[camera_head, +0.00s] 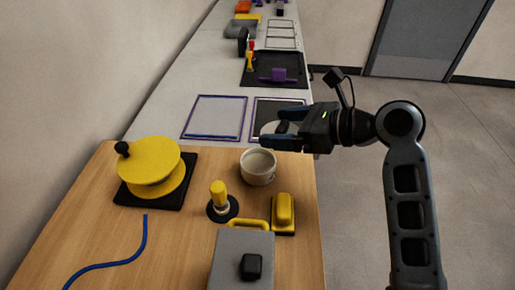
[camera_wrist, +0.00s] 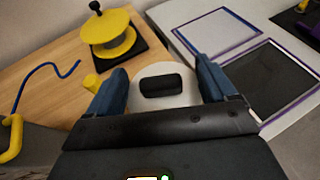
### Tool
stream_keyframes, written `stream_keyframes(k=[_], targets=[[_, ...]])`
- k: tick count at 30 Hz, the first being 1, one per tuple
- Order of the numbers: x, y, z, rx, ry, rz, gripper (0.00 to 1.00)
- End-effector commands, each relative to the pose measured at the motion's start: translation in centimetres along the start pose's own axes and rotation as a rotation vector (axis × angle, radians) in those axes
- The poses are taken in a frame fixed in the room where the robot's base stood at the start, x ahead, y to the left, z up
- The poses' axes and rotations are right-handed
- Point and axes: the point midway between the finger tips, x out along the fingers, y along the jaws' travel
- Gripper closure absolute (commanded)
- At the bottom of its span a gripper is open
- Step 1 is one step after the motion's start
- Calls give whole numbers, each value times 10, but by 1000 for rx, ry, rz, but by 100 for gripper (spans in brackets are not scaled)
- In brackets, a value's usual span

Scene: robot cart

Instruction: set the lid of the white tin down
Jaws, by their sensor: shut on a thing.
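The white tin (camera_head: 258,168) stands upright and open on the wooden table, its pale inside showing. Its lid (camera_wrist: 176,101) is a round white disc with a black handle (camera_wrist: 161,85) on top. My gripper (camera_wrist: 161,88) is shut on the lid, with one blue finger at each side of it. In the head view, my gripper (camera_head: 276,132) holds the lid (camera_head: 268,128) in the air, beyond and slightly right of the tin. The fingers hide part of the lid there. The tin does not show in the wrist view.
A purple-framed pale panel (camera_head: 215,117) and a dark panel (camera_head: 268,108) lie on the grey surface behind. A yellow-handled stamp (camera_head: 219,200), a yellow block (camera_head: 284,212), a grey box (camera_head: 240,262) and a yellow two-disc stand (camera_head: 150,165) surround the tin.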

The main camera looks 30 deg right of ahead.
Motion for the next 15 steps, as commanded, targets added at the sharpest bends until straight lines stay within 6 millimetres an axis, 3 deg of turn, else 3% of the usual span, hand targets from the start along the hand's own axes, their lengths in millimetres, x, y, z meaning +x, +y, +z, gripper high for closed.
stream_keyframes(k=[6,15], targets=[[42,14,-8,0,1,3,45],[58,17,-19,4,2,0,45]])
